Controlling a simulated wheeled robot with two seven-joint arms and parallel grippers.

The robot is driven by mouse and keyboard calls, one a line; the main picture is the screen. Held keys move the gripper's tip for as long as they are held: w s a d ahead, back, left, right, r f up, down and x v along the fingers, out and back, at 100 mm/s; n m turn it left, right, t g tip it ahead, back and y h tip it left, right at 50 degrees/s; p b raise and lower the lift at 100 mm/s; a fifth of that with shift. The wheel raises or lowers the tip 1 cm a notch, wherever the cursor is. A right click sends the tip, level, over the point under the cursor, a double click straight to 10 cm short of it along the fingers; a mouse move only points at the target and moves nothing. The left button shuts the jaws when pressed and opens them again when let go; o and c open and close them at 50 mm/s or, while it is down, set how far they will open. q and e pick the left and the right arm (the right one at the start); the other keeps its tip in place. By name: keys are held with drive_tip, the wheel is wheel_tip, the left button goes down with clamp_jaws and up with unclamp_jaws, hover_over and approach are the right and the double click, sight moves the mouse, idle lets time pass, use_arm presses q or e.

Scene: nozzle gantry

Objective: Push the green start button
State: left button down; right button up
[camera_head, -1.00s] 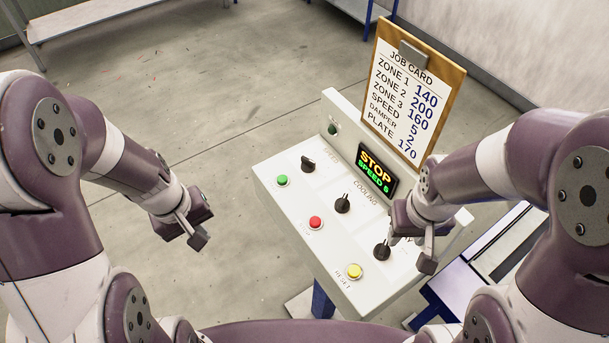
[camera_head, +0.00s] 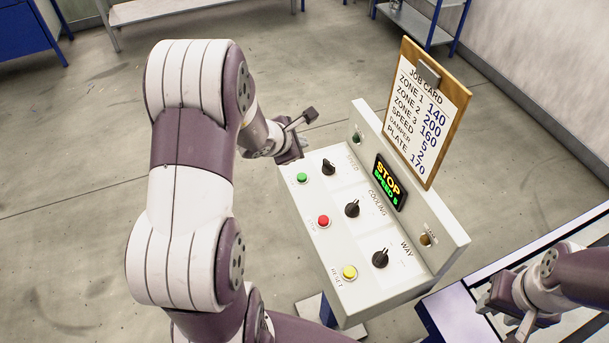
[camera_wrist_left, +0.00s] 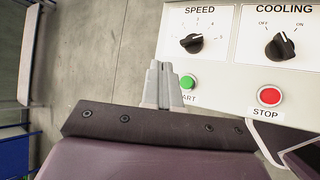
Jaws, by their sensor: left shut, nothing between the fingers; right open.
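The green start button (camera_head: 302,178) sits at the far left end of the sloped white control panel (camera_head: 318,245). My left gripper (camera_head: 308,118) is shut and empty, just beyond that end of the panel in the head view. In the left wrist view its closed fingers (camera_wrist_left: 160,68) appear immediately left of the green button (camera_wrist_left: 187,82) and cover part of the START label. Contact cannot be told. My right gripper (camera_head: 507,312) is open and empty at the lower right, apart from the panel.
A red stop button (camera_head: 323,221), a yellow reset button (camera_head: 349,272) and black knobs for speed (camera_head: 328,167), cooling (camera_head: 352,208) and way (camera_head: 380,259) share the panel. The display (camera_head: 388,182) reads STOP, SPEED 5. A job card (camera_head: 425,110) stands behind.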

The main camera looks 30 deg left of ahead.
use_arm(q)
drive_tip(key=b, duration=0.7)
hover_over(300, 179)
wheel_tip(300, 179, down, 8)
drive_tip(key=shift+w, duration=0.1)
drive_tip(key=shift+f+b, duration=0.3)
drive_tip(key=shift+f, duration=0.05)
idle(1.3)
drive_tip(key=shift+f+b, duration=0.4)
drive_tip(key=shift+b, duration=0.3)
drive_tip(key=shift+f+b, duration=0.5)
drive_tip(key=shift+b, duration=0.2)
idle(0.5)
drive_tip(key=shift+r+p, duration=0.6)
drive_tip(key=shift+r, duration=0.3)
